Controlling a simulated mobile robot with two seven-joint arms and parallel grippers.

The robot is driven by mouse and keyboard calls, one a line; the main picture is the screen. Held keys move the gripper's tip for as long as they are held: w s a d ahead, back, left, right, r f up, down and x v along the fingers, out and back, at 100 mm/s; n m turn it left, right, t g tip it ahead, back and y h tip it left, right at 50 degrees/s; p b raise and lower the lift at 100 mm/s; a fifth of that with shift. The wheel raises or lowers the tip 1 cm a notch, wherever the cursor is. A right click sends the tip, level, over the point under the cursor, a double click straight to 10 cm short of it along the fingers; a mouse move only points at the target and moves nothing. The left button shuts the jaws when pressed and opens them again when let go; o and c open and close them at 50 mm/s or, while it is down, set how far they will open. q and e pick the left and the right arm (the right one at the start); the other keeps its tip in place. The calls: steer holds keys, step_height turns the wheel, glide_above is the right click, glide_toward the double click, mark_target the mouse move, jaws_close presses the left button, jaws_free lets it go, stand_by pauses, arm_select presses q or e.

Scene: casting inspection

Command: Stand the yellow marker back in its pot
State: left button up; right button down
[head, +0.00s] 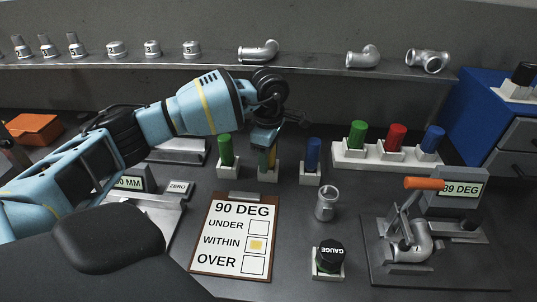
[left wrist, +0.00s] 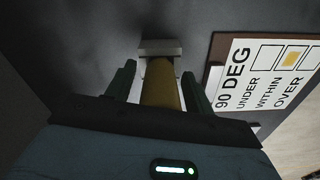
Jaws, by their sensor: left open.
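The yellow marker (left wrist: 162,90) stands upright in its small white pot (head: 268,175), its lower end meeting the pot (left wrist: 160,47) in the left wrist view. In the head view, only a little of the yellow marker (head: 271,158) shows beneath my left gripper. My left gripper (head: 267,148) points down over it. In the left wrist view, its dark fingers (left wrist: 157,85) are open, one on each side of the marker, with a gap visible. My right gripper is out of view.
A green marker (head: 225,150) and a blue marker (head: 313,153) stand in pots close on either side. A clipboard card (head: 233,235) lies in front, with a yellow mark at WITHIN. A pipe fitting (head: 326,203), a gauge (head: 329,258) and a clamp fixture (head: 420,240) stand right.

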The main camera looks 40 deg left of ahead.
arm_select(q)
steer(key=shift+b, duration=0.3)
steer(key=r, duration=0.6)
steer(key=shift+a+r, duration=0.3)
steer(key=shift+a, duration=0.05)
steer(key=shift+r, duration=0.65)
